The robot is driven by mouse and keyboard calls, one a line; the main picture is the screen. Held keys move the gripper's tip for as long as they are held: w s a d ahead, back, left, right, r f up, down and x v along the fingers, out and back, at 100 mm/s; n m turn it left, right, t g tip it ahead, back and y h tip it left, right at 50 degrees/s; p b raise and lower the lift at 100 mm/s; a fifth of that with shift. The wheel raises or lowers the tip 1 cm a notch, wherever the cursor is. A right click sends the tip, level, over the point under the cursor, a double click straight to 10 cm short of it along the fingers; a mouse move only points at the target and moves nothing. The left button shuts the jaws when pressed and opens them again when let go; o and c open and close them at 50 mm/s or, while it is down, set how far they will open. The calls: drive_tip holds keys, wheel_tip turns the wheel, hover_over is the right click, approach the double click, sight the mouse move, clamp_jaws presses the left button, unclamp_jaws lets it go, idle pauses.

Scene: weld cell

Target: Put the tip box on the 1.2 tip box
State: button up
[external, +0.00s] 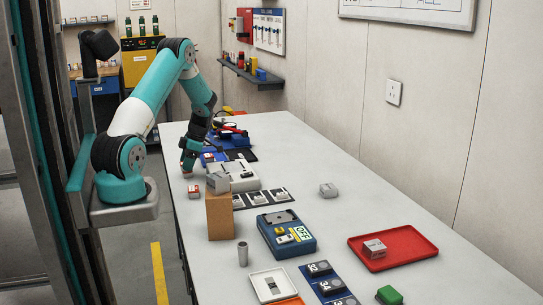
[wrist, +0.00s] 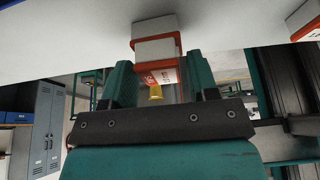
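A small pale grey box with a red band (external: 193,190) stands on the table's near left edge, just below my gripper (external: 188,168). In the wrist view this grey box (wrist: 154,50) is just beyond the fingertips, its red label and a yellow tip facing me. My gripper (wrist: 165,75) is open, with a teal finger on each side and space around the box. The labels are too small to read surely.
A white device (external: 240,176) stands right behind the brown block. Further along are a blue device (external: 287,233), a red tray (external: 415,243) with a grey box, a loose grey box (external: 329,190) and a metal cylinder (external: 243,254). The table's right middle is clear.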

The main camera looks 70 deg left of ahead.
drive_tip(key=shift+o, duration=0.4)
drive_tip(key=shift+r, duration=0.15)
drive_tip(key=b+v, duration=0.1)
drive_tip(key=v, duration=1.1)
drive_tip(key=d+r+m+t+y, duration=0.25)
drive_tip(key=d+r+m, duration=0.65)
drive_tip(key=d+m, duration=0.5)
drive_tip(key=s+d+m+t+y, duration=0.1)
drive_tip(key=s+d+m, duration=0.6)
drive_tip(key=m, duration=0.8)
drive_tip(key=d+t, duration=0.1)
drive_tip(key=d, duration=0.2)
drive_tip(key=shift+s+d+y, duration=0.25)
drive_tip(key=shift+s+y, duration=0.1)
drive_tip(key=shift+s, duration=0.05)
